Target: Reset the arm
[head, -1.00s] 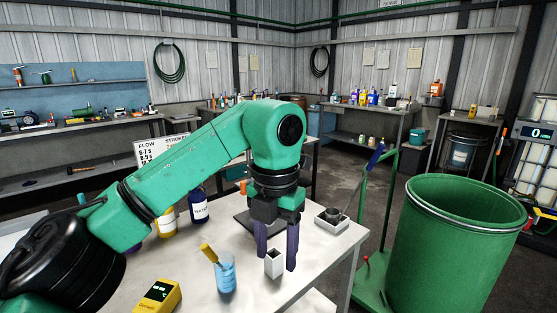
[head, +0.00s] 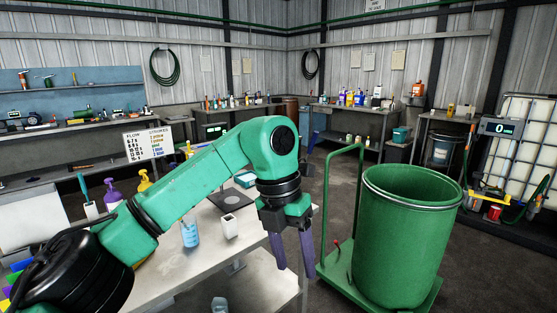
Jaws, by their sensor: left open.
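My left arm (head: 197,184) is green with black joints and comes in from the left. Its gripper (head: 292,266) points down with two purple fingers spread apart and nothing between them. It appears in front of the table's right edge, left of the green drum (head: 408,240). A white square cup (head: 230,228) stands upright on the table to the left of the gripper, apart from it. A beaker of blue liquid (head: 190,236) stands left of the cup. My right gripper is not in view.
The metal table (head: 175,272) has a lower shelf. The drum stands on a green trolley (head: 334,258). Purple (head: 112,194) and yellow pump bottles (head: 144,184) and a flow chart sign (head: 148,144) are behind the arm. Floor shows beyond the trolley.

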